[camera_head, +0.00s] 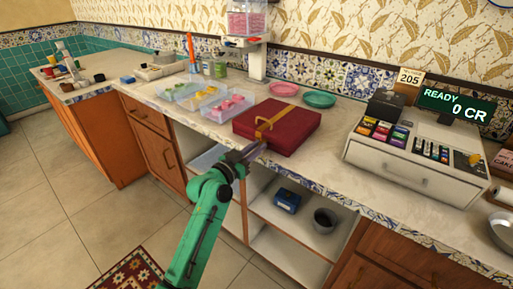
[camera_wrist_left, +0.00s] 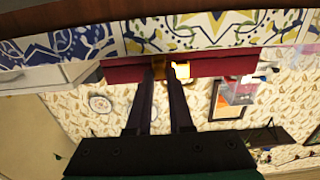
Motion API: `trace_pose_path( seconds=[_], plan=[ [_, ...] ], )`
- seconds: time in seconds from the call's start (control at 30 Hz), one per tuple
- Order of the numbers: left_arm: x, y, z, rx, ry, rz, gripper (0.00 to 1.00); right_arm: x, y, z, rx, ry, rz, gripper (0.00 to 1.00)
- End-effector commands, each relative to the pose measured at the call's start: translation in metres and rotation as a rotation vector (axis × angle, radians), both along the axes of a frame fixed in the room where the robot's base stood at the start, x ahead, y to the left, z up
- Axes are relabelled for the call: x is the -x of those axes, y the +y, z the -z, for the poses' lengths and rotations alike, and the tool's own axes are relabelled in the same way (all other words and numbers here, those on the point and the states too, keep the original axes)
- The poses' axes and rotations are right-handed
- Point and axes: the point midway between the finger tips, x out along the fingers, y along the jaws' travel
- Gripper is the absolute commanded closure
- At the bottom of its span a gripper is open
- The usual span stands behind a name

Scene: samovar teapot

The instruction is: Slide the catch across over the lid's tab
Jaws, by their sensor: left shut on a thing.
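A dark red box (camera_head: 278,126) with a gold band across its lid sits shut and flat on the counter. The gold band (camera_head: 273,123) runs down to the box's front edge. My left gripper (camera_head: 262,146) reaches this front edge and is shut on the small gold catch there. In the left wrist view, which is upside down, the gripper (camera_wrist_left: 167,74) has its dark fingers at the red front face (camera_wrist_left: 125,71). A gold-brown piece (camera_wrist_left: 161,66) shows between the fingertips, and a brighter yellow piece (camera_wrist_left: 181,71) is by the right one. The fingers partly hide catch and tab.
A cash register (camera_head: 418,153) stands right of the box. Clear trays of sweets (camera_head: 222,108) stand to its left, and pink and green plates (camera_head: 319,99) lie behind it. Open shelves (camera_head: 290,233) below hold a blue box and a dark pot. Bare counter separates box and register.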

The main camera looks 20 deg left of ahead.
Motion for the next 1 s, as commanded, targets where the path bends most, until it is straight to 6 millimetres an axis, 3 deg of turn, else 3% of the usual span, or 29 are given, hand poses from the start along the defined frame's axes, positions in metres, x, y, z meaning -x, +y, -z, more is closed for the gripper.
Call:
trace_pose_path(
  seconds=[0.57, 0.8, 1.0],
  plan=[
    [0.000, 0.001, 0.001, 0.000, 0.001, 0.000, 1.00, 0.000, 0.000, 0.001, 0.000, 0.001, 0.000, 1.00],
    [-0.011, 0.027, 0.004, -0.006, -0.002, 0.000, 1.00, 0.000, 0.000, 0.022, 0.000, 0.001, 0.000, 1.00],
    [-0.013, 0.033, 0.001, 0.000, 0.001, -0.002, 1.00, 0.000, 0.000, 0.021, 0.001, 0.001, 0.000, 1.00]
  ],
)
